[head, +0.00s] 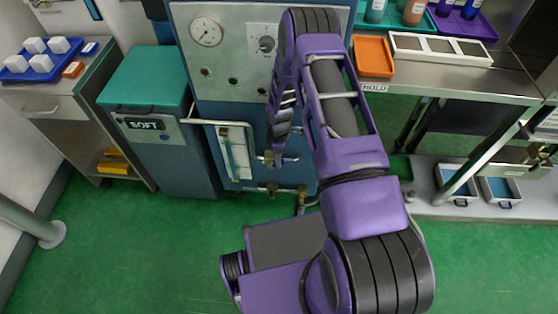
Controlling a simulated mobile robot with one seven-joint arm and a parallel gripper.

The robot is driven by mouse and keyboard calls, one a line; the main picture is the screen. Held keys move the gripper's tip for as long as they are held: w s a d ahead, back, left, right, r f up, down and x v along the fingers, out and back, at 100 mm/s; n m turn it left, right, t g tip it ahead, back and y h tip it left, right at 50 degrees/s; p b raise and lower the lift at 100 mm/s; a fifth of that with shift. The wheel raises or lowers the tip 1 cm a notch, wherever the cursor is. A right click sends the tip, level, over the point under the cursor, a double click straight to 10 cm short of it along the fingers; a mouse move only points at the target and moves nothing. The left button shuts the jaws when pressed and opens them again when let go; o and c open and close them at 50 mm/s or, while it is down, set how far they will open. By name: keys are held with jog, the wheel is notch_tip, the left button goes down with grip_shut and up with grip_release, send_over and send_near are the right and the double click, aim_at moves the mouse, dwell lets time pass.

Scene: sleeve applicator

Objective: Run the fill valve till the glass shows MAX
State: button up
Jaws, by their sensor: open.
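The sight glass (236,152) is a pale upright glass in a metal frame on the front of the blue-grey machine. Its level and any MAX mark are too small to read. Metal pipework with a valve-like fitting (272,189) runs below and to the right of the glass. My purple arm reaches up and folds back down in front of the machine. My gripper (275,157) hangs at the lower end, just right of the glass, close to the pipework. It is open. I cannot tell whether its fingers touch or surround a valve handle.
A round gauge (206,31) and dial (263,44) are on the panel. A steel table (440,82) stands right.

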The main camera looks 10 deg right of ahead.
jog(key=shift+f, duration=0.75)
grip_shut()
dwell(0.9)
